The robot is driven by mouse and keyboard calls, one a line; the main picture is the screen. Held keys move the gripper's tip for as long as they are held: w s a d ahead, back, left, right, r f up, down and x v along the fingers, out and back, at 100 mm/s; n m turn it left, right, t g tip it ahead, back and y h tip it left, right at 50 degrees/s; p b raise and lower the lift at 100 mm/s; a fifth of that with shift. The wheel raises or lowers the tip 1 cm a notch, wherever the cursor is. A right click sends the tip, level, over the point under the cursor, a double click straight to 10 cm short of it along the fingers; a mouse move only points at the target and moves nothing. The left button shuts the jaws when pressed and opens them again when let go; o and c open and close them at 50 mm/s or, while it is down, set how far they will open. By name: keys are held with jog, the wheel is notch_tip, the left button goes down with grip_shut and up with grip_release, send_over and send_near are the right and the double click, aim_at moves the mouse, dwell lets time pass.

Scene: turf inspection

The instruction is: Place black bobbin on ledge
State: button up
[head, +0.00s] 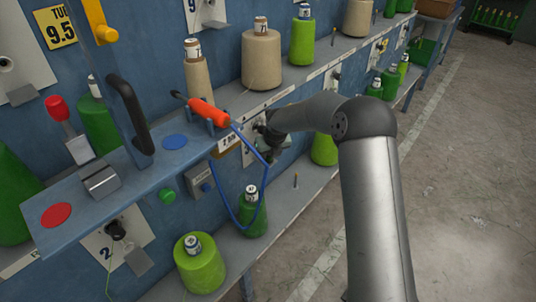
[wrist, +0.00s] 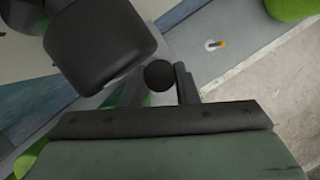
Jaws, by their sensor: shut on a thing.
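My gripper (head: 274,152) is at the back wall, above the grey lower ledge (head: 310,184), and is small and partly hidden by my arm in the head view. In the wrist view, my gripper (wrist: 160,88) has its fingers closed around a small dark round thing, which looks like the black bobbin (wrist: 159,76). Its full shape is hidden. A larger black rounded block (wrist: 100,45) fills the upper left there. The ledge (wrist: 235,68) shows beyond the fingers, with a small pale peg on it. I cannot tell whether the bobbin touches anything else.
On the ledge, a green bobbin (head: 253,215) stands left of the thin peg (head: 295,181), and another green bobbin (head: 323,149) stands behind my arm. A blue cord (head: 232,212) loops from the orange-handled tool (head: 208,112) near my gripper. The upper shelf holds several bobbins.

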jog(key=shift+w+a+f, duration=0.3)
jog(key=shift+a, duration=0.05)
jog(key=o, duration=1)
jog(key=shift+o, duration=0.2)
jog(key=p+v, duration=0.1)
jog(key=v, duration=1.1)
jog(key=shift+s, duration=0.2)
